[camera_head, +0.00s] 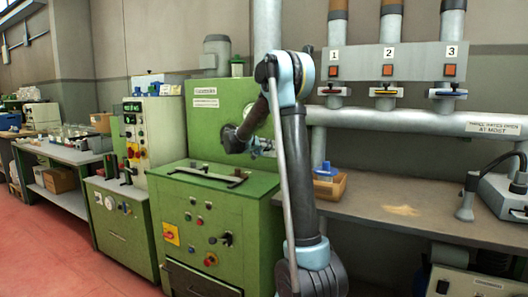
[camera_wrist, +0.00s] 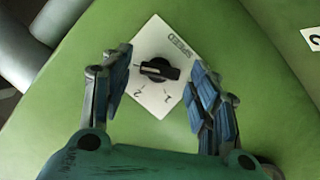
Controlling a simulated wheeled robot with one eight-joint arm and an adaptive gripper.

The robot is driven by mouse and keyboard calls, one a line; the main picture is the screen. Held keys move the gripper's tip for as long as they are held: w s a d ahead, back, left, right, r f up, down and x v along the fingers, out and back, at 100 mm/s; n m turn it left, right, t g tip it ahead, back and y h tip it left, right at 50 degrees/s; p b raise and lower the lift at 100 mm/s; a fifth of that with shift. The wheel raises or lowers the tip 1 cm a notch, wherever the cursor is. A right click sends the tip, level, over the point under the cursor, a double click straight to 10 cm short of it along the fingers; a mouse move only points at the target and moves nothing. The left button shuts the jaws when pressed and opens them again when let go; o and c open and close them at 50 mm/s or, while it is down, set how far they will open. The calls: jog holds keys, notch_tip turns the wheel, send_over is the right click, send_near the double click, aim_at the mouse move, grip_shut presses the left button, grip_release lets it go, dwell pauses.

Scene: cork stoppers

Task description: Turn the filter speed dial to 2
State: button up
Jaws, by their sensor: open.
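The filter speed dial (camera_wrist: 158,69) is a black knob on a white plate (camera_wrist: 152,106), fixed to a green panel. The plate shows small number marks below the knob and lettering along its upper right edge. The knob's grip bar lies roughly crosswise in the wrist view; I cannot tell which mark it points at. My gripper (camera_wrist: 161,60) is open, with one blue-padded finger to the left of the knob and one to the right, with gaps on both sides. In the head view my arm reaches to the green machine (camera_head: 215,112); the dial cannot be made out there.
A grey pipe (camera_wrist: 57,18) crosses the upper left of the wrist view. The machine's lower green cabinet (camera_head: 222,205) carries several knobs and buttons. To the right is a workbench (camera_head: 400,207) with a wooden block and blue-topped item (camera_head: 327,172). Valves labelled 1 to 3 hang above.

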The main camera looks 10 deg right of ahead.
jog(key=c, duration=1.1)
jog(key=shift+o, duration=0.2)
jog(key=shift+a+n, duration=0.1)
jog(key=shift+n, duration=0.2)
jog(key=n+h, duration=0.1)
jog(key=n, duration=0.2)
jog(key=n+h, duration=0.2)
jog(key=f+n+h, duration=0.1)
jog(key=n, duration=0.2)
jog(key=shift+w+a+n, duration=0.15)
jog(key=shift+a+n, duration=0.1)
jog(key=shift+n, duration=0.05)
jog(key=shift+f+h, duration=0.1)
jog(key=shift+h, duration=0.2)
